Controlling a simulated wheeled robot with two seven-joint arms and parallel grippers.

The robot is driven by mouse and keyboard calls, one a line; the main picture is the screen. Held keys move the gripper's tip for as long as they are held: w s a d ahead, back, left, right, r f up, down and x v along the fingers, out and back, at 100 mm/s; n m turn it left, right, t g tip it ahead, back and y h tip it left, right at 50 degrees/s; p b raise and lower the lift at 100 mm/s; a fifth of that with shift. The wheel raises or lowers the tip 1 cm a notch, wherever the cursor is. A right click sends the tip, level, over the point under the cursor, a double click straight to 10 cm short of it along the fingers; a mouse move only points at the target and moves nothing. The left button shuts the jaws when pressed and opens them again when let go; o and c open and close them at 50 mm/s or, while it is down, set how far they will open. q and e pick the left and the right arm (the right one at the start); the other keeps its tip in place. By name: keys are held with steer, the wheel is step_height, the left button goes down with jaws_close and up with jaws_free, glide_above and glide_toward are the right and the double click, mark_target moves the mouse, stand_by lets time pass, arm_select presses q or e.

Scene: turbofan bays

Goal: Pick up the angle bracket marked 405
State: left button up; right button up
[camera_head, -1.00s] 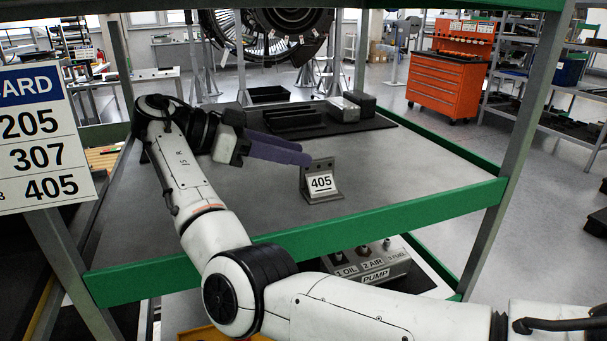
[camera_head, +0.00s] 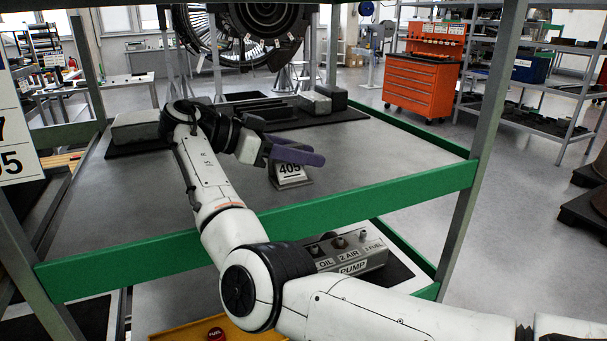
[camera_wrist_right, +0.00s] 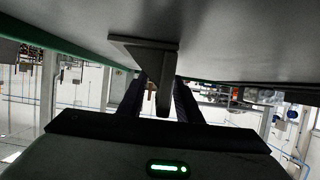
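The angle bracket marked 405 (camera_head: 291,180) stands on the grey shelf top, its label facing me. My right gripper (camera_head: 307,153) is at its upper part, with the purple fingers partly covering the bracket's top. In the right wrist view, the bracket (camera_wrist_right: 150,50) hangs from the tilted shelf surface, and its upright plate reaches between the tips of my right gripper (camera_wrist_right: 160,85). The fingers are apart, with a gap showing at the left of the plate. Contact at the right finger cannot be told. My left gripper is not in view.
A green rail (camera_head: 270,228) runs along the shelf's front edge. A dark mat with grey blocks (camera_head: 315,102) lies at the back, and another grey block (camera_head: 135,127) is at the left. A pump box (camera_head: 350,254) stands on the lower shelf. Grey posts frame both sides.

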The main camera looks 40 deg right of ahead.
steer(key=shift+w+a, duration=0.1)
jaws_close()
steer(key=shift+r, duration=0.1)
